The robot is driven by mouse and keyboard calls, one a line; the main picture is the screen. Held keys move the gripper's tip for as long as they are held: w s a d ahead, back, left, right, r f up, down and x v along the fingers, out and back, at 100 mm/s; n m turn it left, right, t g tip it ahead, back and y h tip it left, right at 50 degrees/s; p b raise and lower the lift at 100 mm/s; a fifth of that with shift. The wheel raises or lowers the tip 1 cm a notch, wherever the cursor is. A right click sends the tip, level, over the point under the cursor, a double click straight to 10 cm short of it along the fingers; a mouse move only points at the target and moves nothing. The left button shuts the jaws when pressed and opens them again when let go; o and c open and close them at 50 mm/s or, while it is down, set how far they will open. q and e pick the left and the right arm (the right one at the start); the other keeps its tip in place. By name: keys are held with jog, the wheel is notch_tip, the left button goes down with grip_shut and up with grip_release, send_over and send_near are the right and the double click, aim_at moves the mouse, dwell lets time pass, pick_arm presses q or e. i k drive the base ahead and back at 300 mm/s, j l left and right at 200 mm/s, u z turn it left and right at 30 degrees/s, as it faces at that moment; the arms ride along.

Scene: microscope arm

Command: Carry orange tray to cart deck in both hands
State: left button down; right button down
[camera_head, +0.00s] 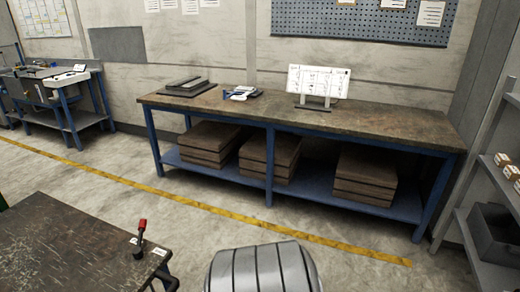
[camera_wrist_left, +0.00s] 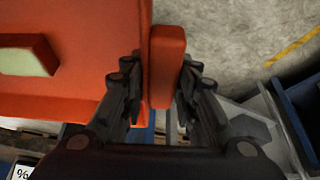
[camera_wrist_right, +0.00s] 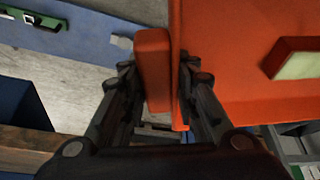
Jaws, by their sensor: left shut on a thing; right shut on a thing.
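The orange tray fills the left of the left wrist view (camera_wrist_left: 90,85) and the right of the right wrist view (camera_wrist_right: 225,75). It does not show in the head view. My left gripper (camera_wrist_left: 165,72) is shut on the orange grip at one side of the tray, one finger on each side of it. My right gripper (camera_wrist_right: 156,70) is shut on the matching grip at the other side. Neither gripper shows in the head view. I cannot tell for sure which surface is the cart deck.
A worn dark tabletop (camera_head: 70,250) with a red-topped lever (camera_head: 141,228) is at the lower left. A long workbench (camera_head: 300,115) with stacked brown slabs below stands at the wall. Shelves (camera_head: 480,215) stand at the right. Floor between them is clear, with a yellow line.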

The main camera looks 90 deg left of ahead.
aim_at(20, 254)
jog(key=j+u, duration=0.1)
jog(key=u, duration=1.75)
jog(key=i+u, duration=0.2)
jog(key=i, duration=0.35)
jog(key=i+u, duration=0.15)
jog(key=i, duration=0.4)
jog(key=i+l+u, duration=0.2)
jog(key=i, duration=0.35)
jog(key=i+u, duration=0.3)
jog(key=i, duration=0.15)
jog(key=i+u, duration=1.9)
jog(key=i, duration=0.2)
jog(key=i+z, duration=0.1)
jog(key=i, duration=0.8)
